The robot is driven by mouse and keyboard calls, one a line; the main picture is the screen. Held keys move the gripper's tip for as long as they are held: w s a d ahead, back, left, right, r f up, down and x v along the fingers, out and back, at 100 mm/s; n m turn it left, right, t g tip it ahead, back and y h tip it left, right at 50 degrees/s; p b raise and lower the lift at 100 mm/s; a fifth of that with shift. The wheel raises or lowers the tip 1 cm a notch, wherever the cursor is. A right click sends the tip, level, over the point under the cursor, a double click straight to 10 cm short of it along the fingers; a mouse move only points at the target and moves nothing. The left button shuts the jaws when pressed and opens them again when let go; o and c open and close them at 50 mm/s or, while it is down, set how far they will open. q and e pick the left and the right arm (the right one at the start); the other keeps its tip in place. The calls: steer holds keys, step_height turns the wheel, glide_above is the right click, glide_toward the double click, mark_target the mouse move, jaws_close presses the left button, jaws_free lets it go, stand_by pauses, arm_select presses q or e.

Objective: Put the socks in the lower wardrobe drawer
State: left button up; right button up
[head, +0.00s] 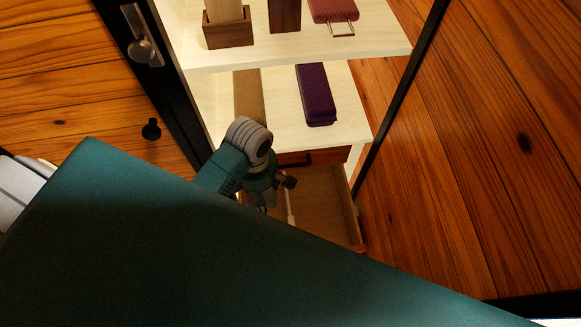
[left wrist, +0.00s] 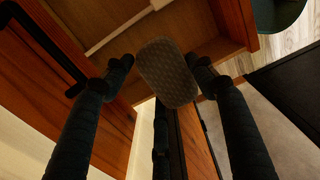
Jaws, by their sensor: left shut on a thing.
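The socks (left wrist: 167,72), a brown-grey bundle with a ribbed texture, show in the left wrist view. My left gripper (left wrist: 162,78) is shut on them, with a dark finger on each side. An open drawer (head: 335,205) of the wardrobe shows in the head view, below a drawer front with a dark handle. The open drawer's wooden inside (left wrist: 183,32) lies beyond the socks in the left wrist view. In the head view my left wrist is at the drawer, and its fingertips and the socks are not clear. My right gripper is not in view.
A purple case (head: 316,95) and a tan item (head: 248,95) lie on the pale shelf above the drawers. The upper shelf (head: 290,48) holds a wooden box and a red woven item. A black-framed door (head: 160,75) stands open at left.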

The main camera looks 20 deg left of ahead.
arm_select(q)
steer(key=shift+s+f, duration=0.25)
step_height(320, 180, down, 15)
steer(key=b, duration=0.3)
steer(key=shift+s+f, duration=0.1)
steer(key=shift+f, duration=0.1)
steer(key=shift+f+b, duration=0.4)
steer(key=shift+f, duration=1.55)
steer(key=o, duration=1.1)
steer(key=shift+f, duration=0.15)
step_height(320, 180, up, 12)
steer(key=p, duration=0.2)
steer(key=shift+r+p, duration=0.2)
steer(key=shift+p, duration=0.1)
